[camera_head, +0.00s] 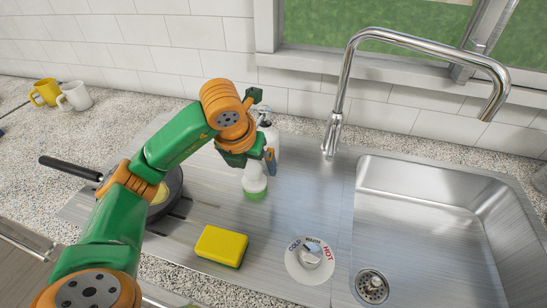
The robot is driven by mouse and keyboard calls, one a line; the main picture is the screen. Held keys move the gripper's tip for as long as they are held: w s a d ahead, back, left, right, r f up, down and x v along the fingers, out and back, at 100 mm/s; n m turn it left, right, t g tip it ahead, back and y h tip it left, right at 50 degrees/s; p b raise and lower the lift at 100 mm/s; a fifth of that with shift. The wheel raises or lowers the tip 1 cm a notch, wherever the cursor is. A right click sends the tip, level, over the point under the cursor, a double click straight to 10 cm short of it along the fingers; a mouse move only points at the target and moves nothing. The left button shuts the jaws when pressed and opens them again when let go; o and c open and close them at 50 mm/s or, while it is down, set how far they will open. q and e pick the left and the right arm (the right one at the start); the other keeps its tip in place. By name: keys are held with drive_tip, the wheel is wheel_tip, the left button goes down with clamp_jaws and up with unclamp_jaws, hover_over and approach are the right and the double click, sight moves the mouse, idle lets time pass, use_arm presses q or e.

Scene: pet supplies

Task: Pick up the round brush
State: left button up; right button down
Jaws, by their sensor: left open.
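A white, rounded object with a pale green underside (255,181) stands on the steel drainboard, left of the sink; it looks like the round brush. Its upper part is partly hidden by my left gripper. My left gripper (262,160) is open just above and beside its top, with a grey finger at the right. I cannot tell whether they touch. My right gripper is not in view.
A yellow-green sponge (222,244) and a tap dial (310,254) lie in front. A white pump bottle (266,122) stands behind the gripper. A dark pan (172,194) is left, partly behind my arm. The faucet (338,100) and empty sink (425,235) are right. Mugs (75,96) stand far left.

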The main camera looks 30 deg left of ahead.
sight(253, 179)
use_arm(q)
drive_tip(key=shift+w+a+f, duration=0.1)
drive_tip(key=shift+w+f, duration=0.15)
drive_tip(key=f+p, duration=0.1)
drive_tip(key=s+f+p, duration=0.1)
drive_tip(key=f, duration=0.1)
drive_tip(key=shift+s+f, duration=0.1)
drive_tip(key=shift+f, duration=0.05)
drive_tip(key=x, duration=0.2)
drive_tip(key=shift+w+f, duration=0.15)
drive_tip(key=shift+w, duration=0.15)
drive_tip(key=shift+w+f, duration=0.15)
drive_tip(key=shift+w, duration=0.1)
drive_tip(key=shift+s, duration=0.2)
drive_tip(key=c, duration=1.3)
drive_tip(key=shift+w, duration=0.1)
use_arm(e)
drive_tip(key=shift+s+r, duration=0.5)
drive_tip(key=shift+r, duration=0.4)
